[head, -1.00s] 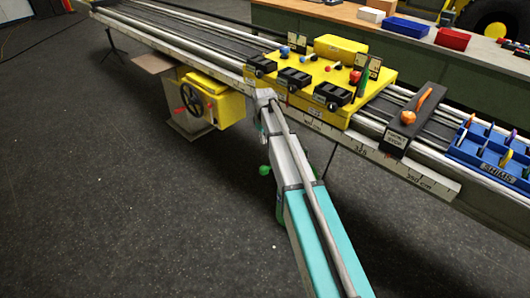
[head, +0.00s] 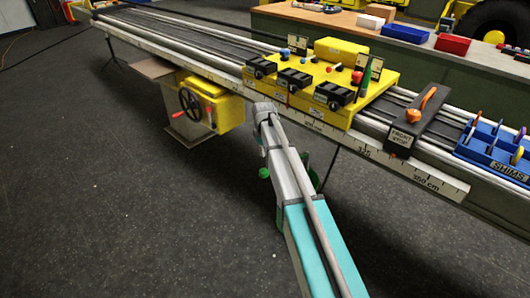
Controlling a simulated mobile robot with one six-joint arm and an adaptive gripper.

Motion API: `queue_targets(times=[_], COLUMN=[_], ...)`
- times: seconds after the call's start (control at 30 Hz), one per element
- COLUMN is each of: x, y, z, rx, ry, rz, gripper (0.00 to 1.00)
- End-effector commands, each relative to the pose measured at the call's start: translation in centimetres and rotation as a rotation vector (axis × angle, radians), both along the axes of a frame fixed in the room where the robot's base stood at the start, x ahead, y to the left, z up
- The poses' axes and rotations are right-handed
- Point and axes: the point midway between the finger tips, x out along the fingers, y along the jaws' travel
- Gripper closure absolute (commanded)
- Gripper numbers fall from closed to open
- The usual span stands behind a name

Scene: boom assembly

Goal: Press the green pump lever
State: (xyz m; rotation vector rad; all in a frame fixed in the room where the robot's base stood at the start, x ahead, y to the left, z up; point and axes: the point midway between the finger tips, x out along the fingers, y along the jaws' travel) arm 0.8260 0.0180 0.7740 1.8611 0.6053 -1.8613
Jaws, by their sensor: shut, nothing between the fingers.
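An upright green handle (head: 364,84) stands at the right end of the yellow control block (head: 388,78), beside a small sign. A green ball knob (head: 263,173) shows lower down, left of my arm and below the rail; what it joins is hidden. More green shows behind my arm. I cannot tell which is the pump lever. No gripper fingers can be made out, and no contact with either green part can be seen.
The long rail with its scale (head: 366,150) crosses the view. A yellow box with a black handwheel (head: 190,103) hangs below it. A front stop (head: 414,118) and a blue shims tray (head: 488,153) sit to the right. The floor at left is clear.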

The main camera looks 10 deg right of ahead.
Motion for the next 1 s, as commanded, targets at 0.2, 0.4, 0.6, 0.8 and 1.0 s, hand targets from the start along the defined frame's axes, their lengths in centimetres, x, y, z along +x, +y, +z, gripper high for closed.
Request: queue_targets(times=[0.2, 0.4, 0.6, 0.8, 1.0], x=[0.0, 0.0, 0.0, 0.0, 0.0], y=[0.0, 0.0, 0.1, 0.1, 0.1], z=[-2.1, -3.6, -5.1, -6.4, -7.3], rx=[0.0, 0.0, 0.0, 0.0, 0.0], ry=[0.0, 0.0, 0.0, 0.0, 0.0], rz=[0.0, 0.0, 0.001, 0.001, 0.001], gripper=[1.0, 1.0, 1.0, 1.0, 1.0])
